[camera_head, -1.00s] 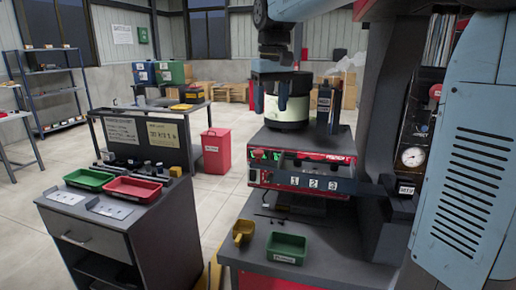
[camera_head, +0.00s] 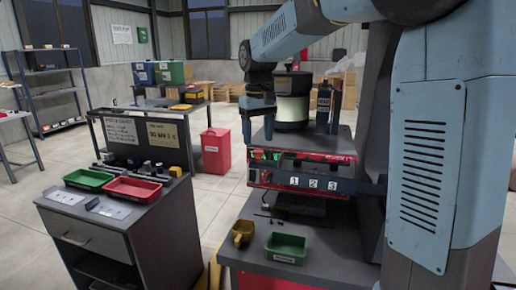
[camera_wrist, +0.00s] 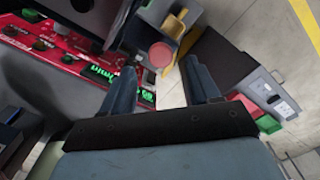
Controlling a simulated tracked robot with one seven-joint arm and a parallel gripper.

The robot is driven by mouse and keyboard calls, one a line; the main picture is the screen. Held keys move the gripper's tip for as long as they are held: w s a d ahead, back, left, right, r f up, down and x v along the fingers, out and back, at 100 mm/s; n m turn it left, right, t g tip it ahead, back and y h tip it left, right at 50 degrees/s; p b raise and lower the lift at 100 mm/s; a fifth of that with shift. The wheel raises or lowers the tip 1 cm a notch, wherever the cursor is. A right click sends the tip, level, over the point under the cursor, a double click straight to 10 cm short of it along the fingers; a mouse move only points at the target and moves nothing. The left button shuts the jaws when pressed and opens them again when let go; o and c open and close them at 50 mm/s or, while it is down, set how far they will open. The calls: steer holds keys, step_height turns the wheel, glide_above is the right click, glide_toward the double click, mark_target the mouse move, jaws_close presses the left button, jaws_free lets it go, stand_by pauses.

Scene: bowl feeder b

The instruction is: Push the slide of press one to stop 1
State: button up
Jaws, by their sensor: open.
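The press (camera_head: 330,157) stands right of centre in the head view, with a red front panel. A dark rail with white plates marked 1, 2 and 3 (camera_head: 313,183) runs across its front. I cannot clearly make out the slide on it. My gripper (camera_head: 258,136) hangs pointing down at the press's left front corner, above and left of plate 1. Its fingers are apart and empty. In the wrist view my gripper (camera_wrist: 165,85) is open, with the press's red panel (camera_wrist: 60,45) to its left and floor between the fingers.
A green bin (camera_head: 287,247) and a yellow scoop (camera_head: 243,232) sit on the ledge below the press. A cabinet (camera_head: 120,235) with a green tray (camera_head: 90,179) and a red tray (camera_head: 133,189) stands at left. A red waste bin (camera_head: 216,150) stands behind.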

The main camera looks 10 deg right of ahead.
mark_target(258, 151)
steer(key=shift+f, duration=2.2)
steer(key=shift+c, duration=0.4)
jaws_close()
